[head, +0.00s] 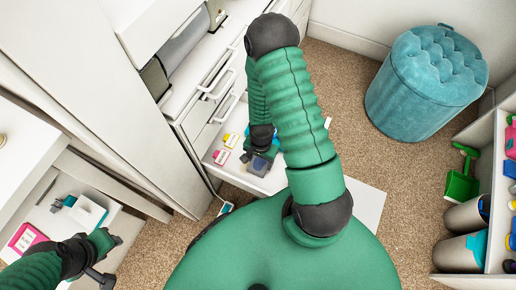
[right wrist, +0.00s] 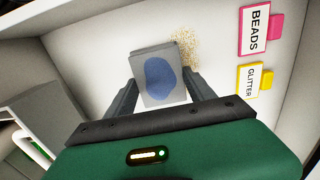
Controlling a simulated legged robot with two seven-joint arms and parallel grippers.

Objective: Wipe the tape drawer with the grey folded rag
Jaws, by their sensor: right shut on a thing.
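The grey folded rag (right wrist: 155,88), with a blue patch on its top, is between the fingers of my right gripper (right wrist: 157,95). The gripper is shut on it, over the white floor of an open drawer (right wrist: 110,45). Tan specks (right wrist: 185,50) lie on that floor, just beyond and right of the rag. In the head view the rag (head: 259,166) shows small below my right gripper (head: 259,158). No tape label is readable on this drawer. My left gripper (head: 108,250) is at the lower left, and its jaws are unclear.
A pink BEADS label (right wrist: 256,28) and a yellow GLITTER label (right wrist: 250,79) stand at the drawer's right in the wrist view. A white cabinet (head: 200,105) with handles rises behind. A teal pouf (head: 425,75) and a toy shelf (head: 498,150) stand right.

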